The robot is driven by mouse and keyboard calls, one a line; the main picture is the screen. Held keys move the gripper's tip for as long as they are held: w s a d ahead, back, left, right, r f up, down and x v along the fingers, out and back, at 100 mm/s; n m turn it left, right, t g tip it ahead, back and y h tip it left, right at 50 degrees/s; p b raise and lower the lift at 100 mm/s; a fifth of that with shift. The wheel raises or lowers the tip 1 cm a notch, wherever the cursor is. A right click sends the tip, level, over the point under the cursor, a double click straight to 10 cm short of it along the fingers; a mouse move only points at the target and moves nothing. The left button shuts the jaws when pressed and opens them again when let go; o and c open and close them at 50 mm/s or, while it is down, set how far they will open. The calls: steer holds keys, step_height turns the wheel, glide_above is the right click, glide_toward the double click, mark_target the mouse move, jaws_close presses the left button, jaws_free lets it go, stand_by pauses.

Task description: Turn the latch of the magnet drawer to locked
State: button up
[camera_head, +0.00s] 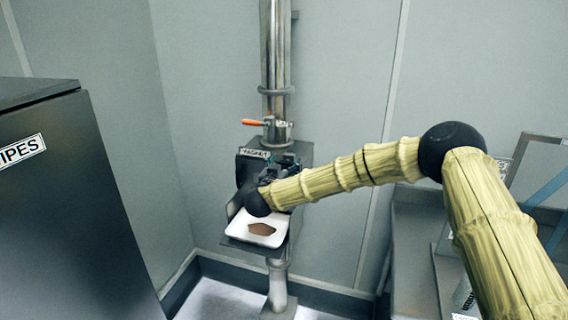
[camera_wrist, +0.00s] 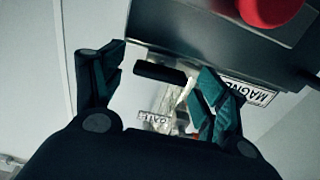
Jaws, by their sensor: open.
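The magnet drawer housing (camera_head: 300,152) is a dark box on the vertical steel pipe, with a MAGNET label (camera_head: 254,153) on its upper left. My gripper (camera_head: 277,168) is at its front, and my arm hides much of that face. In the wrist view my gripper (camera_wrist: 160,65) is open, with a finger on each side of a short black bar (camera_wrist: 158,72). The bar sticks out of the housing (camera_wrist: 205,30) beside the MAGNET label (camera_wrist: 247,92). I cannot tell whether this bar is the latch or a handle, or whether the fingers touch it.
A red round knob (camera_wrist: 268,8) shows at the top of the wrist view. An orange-handled valve (camera_head: 254,122) is on the pipe above the housing. A white tray (camera_head: 237,229) with brown powder sits below my gripper. A dark cabinet (camera_head: 75,210) stands at left.

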steer(key=c, duration=1)
steer(key=shift+f+m+b, duration=0.1)
steer(key=shift+m+b, duration=0.2)
steer(key=shift+b, duration=0.25)
steer(key=m+b, duration=0.1)
steer(key=b, duration=0.1)
steer(key=m+b, duration=0.1)
steer(key=shift+d+f+m+b, duration=0.1)
steer(key=shift+f+m+b, duration=0.1)
steer(key=shift+m+b, duration=0.2)
steer(key=m+b, duration=1.4)
steer(key=b, duration=0.2)
steer(key=shift+d+b, duration=0.15)
steer(key=shift+b, duration=0.25)
steer(key=shift+m, duration=0.4)
